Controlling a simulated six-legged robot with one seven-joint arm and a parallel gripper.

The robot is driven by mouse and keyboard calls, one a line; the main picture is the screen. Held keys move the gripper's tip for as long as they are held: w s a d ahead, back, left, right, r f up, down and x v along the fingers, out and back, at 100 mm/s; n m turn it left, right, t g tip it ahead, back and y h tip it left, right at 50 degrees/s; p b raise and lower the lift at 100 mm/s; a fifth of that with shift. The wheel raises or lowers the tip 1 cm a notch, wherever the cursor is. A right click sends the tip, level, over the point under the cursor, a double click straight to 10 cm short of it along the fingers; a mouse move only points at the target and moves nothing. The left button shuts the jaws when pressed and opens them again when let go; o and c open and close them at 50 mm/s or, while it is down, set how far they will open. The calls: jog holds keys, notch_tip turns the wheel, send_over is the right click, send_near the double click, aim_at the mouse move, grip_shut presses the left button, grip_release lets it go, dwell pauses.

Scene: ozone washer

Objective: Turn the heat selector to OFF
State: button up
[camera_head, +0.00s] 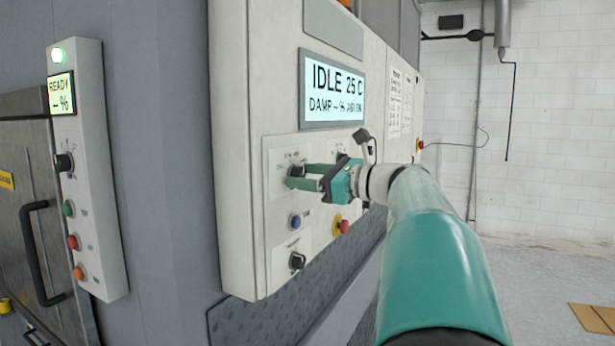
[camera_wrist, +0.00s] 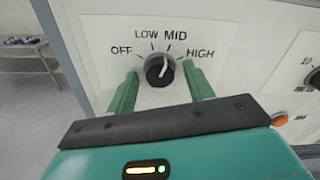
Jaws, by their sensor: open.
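The heat selector (camera_wrist: 159,71) is a round black knob with a white pointer line, on a white plate marked OFF, LOW, MID and HIGH. Its pointer leans slightly right of straight up, close to MID. My gripper (camera_wrist: 161,69) is open, with one green finger on each side of the knob; I cannot tell whether either finger touches it. In the head view, my gripper (camera_head: 298,176) reaches the control panel (camera_head: 240,160) from the right, and its fingers partly hide the selector (camera_head: 296,171).
A blue button (camera_head: 295,221), another black knob (camera_head: 297,261) and a red emergency button (camera_head: 343,227) lie below my gripper. A display (camera_head: 334,90) above reads IDLE 25 C. Another knob (camera_wrist: 315,78) is to the right in the wrist view.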

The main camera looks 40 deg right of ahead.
jog(key=c, duration=1)
jog(key=shift+o, duration=0.2)
jog(key=shift+n, duration=0.5)
jog(key=n, duration=1.3)
jog(key=shift+n, duration=2)
